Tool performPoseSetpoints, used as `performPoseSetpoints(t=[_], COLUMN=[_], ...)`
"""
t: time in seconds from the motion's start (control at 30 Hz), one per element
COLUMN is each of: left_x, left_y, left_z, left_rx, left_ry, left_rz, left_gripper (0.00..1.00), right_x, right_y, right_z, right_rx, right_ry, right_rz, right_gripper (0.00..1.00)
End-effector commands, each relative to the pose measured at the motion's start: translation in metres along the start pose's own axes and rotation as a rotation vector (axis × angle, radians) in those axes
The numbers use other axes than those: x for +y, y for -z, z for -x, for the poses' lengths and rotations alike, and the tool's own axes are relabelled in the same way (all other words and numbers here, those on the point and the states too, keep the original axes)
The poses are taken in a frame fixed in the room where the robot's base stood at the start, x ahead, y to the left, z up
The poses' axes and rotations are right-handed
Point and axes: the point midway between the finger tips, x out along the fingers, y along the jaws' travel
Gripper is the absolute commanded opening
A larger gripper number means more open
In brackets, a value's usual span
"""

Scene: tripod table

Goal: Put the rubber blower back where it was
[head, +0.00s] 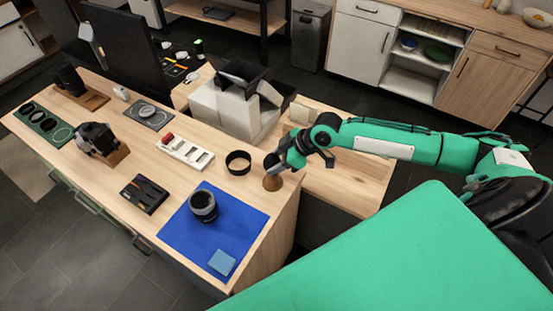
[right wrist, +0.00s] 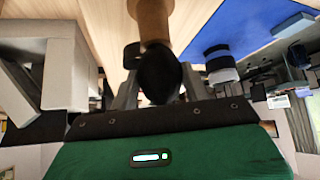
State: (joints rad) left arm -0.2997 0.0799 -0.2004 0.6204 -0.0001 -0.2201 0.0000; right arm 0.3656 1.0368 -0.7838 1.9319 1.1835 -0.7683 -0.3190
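The rubber blower is a black bulb (right wrist: 160,75) between the fingers of my right gripper (right wrist: 158,88) in the right wrist view, with a finger close against each side. A brown wooden stand (right wrist: 150,18) shows just beyond it, in line with the bulb. In the head view my right gripper (head: 274,163) is right above the small wooden stand (head: 273,183) near the table's right edge; the fingers mostly hide the bulb there. I cannot tell whether the bulb touches the stand. My left gripper is not in view.
A lens (head: 203,207) and light-blue cloth (head: 222,262) are on the blue mat (head: 185,240). A white battery tray (head: 172,151), black case (head: 143,195) and camera (head: 97,138) are further left. A white-and-black box (head: 222,115) stands behind.

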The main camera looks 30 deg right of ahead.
Motion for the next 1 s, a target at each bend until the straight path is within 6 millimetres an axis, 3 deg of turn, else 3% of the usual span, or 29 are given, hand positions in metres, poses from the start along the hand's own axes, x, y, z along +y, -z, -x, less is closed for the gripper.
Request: performPoseSetpoints(t=[0.1, 0.2, 0.23, 0.67, 1.0], left_x=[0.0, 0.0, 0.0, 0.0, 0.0], left_y=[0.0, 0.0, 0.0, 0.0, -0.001], left_z=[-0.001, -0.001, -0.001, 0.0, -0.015], left_rx=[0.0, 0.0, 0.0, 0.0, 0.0], left_ry=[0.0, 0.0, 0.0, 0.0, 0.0], left_rz=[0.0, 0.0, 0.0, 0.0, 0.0], left_gripper=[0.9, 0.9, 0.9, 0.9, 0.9], right_x=[0.0, 0.0, 0.0, 0.001, 0.001], right_y=[-0.003, -0.002, -0.002, 0.003, 0.001], right_z=[-0.003, -0.002, -0.002, 0.008, 0.062], right_rx=[0.0, 0.0, 0.0, 0.0, -0.002], right_ry=[0.0, 0.0, 0.0, -0.002, -0.003], right_rz=[0.0, 0.0, 0.0, 0.001, 0.001], right_gripper=[0.44, 0.67, 0.69, 0.69, 0.69])
